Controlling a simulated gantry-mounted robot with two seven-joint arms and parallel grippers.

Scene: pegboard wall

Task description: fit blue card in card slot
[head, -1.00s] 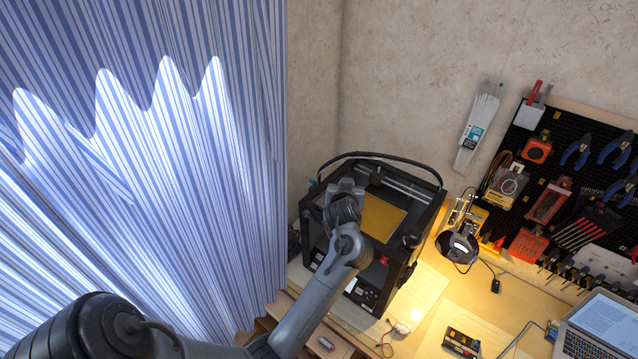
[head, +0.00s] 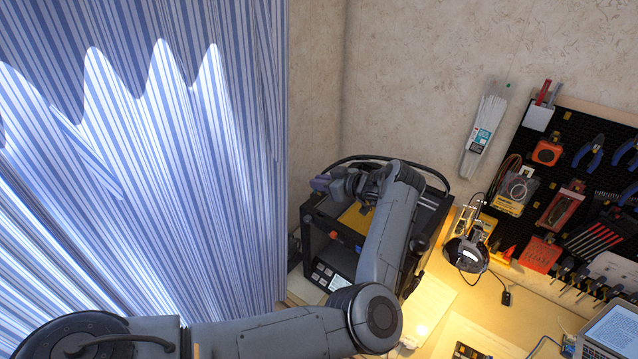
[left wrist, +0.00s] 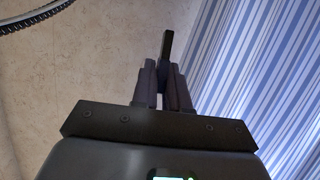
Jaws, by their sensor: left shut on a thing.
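My left gripper (head: 319,185) is above the back left of the black 3D printer (head: 418,262), its tip pointing left. In the left wrist view the gripper's fingers (left wrist: 166,92) are shut on a thin dark piece (left wrist: 166,46) seen edge-on, which sticks out past the fingertips. Its face is hidden, so I cannot tell whether it is the blue card. I cannot make out a card slot in either view. My right gripper is not in view.
My left arm covers part of the printer. A striped curtain (head: 140,180) hangs at left. A pegboard with tools (head: 575,160), a lamp (head: 466,252) and a laptop (head: 612,332) are at right. A dark curved thing (left wrist: 35,17) crosses the wrist view's upper left.

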